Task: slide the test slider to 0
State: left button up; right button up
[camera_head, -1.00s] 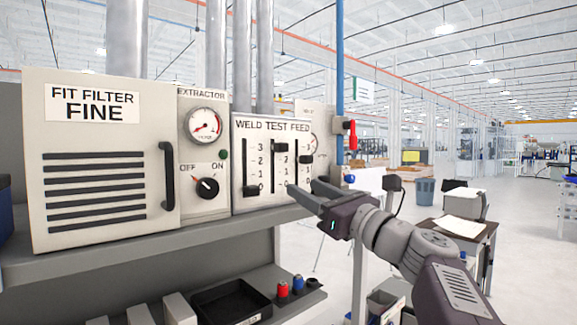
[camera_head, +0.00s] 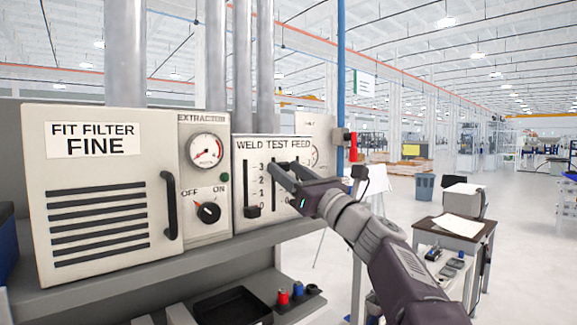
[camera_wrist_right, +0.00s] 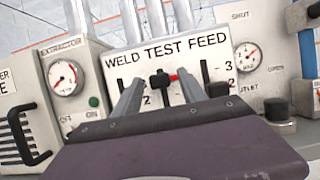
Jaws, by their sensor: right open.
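The WELD TEST FEED panel (camera_head: 245,150) carries three vertical slots. The test slider's black knob (camera_wrist_right: 160,80) is in the middle slot, near the top; in the earlier head view it sits at about 3. My right gripper (camera_head: 285,168) is at the panel's upper part, in front of the test slot. In the wrist view my open right gripper (camera_wrist_right: 160,92) has one finger on each side of the test knob. I cannot tell whether the fingers touch it. The weld knob (camera_head: 252,212) is low, near 0. The feed knob (camera_wrist_right: 218,89) is on the right. My left gripper is not in view.
The extractor panel (camera_head: 205,180) with gauge and rotary knob is to the left, beside the filter door and its handle (camera_head: 170,205). A shut-off gauge panel (camera_wrist_right: 255,60) is on the right. A shelf (camera_head: 130,270) runs below. Open room lies to the right.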

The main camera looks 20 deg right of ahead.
grip_shut()
dwell(1.4)
